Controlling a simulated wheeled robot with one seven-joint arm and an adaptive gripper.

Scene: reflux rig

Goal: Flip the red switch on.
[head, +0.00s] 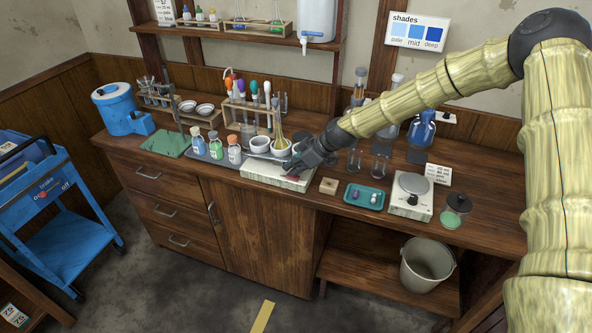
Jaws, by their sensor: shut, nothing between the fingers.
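A low white box (262,173) sits at the front edge of the wooden bench, left of centre. A small red patch on its front right part looks like the red switch (291,178). It is partly hidden by my gripper and too small to tell whether it is on or off. My gripper (292,168) is shut and empty, pointing down and left, with its tips right at the box beside the red patch. I cannot tell whether they touch it.
White bowls (259,144) and a rack of coloured-top droppers (232,112) stand behind the box. Capped bottles (215,145) are on its left. A wooden block (328,186), a teal tray (364,197) and a scale (411,195) lie to the right.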

